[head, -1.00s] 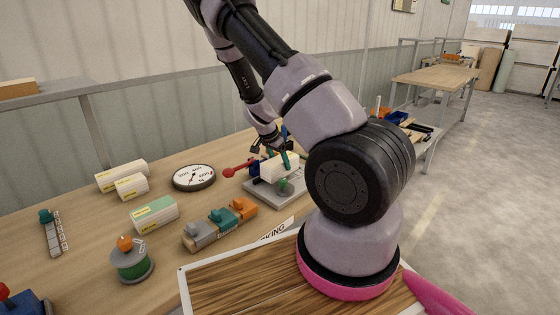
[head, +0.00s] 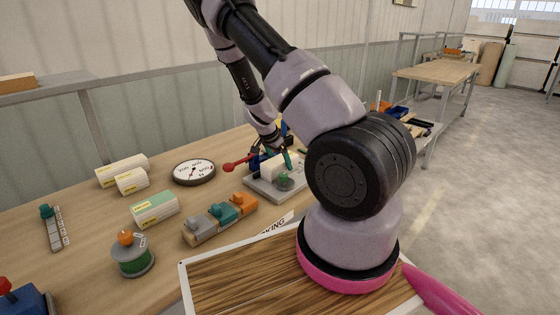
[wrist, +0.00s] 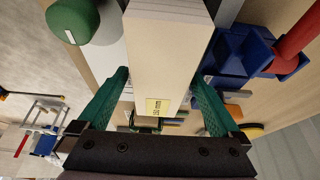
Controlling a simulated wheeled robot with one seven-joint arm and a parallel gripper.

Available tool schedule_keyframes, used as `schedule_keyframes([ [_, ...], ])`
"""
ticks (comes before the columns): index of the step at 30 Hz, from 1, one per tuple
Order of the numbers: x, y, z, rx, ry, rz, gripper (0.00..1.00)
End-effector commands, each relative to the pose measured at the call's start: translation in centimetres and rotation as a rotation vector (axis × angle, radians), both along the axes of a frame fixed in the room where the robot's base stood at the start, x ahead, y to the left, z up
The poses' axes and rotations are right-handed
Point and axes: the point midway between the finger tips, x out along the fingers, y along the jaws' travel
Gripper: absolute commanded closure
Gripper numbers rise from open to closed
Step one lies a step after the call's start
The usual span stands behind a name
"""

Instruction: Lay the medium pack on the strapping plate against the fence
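A cream-white pack (wrist: 165,55) lies between the green fingers of my gripper (wrist: 160,80), with a finger against each side. I cannot tell whether the pack touches the plate, and the fence is not clearly visible.
A red-knobbed lever (head: 229,166) sticks out left of the device. Other packs (head: 122,170) (head: 131,181) (head: 155,208), a round dial (head: 194,172), a block with coloured knobs (head: 220,220) and a green spool (head: 132,258) occupy the bench.

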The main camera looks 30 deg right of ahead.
Motion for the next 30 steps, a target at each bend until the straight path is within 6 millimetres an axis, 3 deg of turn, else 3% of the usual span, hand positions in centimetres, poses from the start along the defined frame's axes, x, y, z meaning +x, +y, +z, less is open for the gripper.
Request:
schedule_keyframes([
  [8, -0.1, 0.2, 0.4, 0.0, 0.0, 0.0, 0.0],
  [22, -1.1, 3.3, 8.2, 0.001, -0.002, 0.002, 0.0],
  [30, -1.4, 3.9, 10.0, 0.0, -0.001, 0.0, 0.0],
])
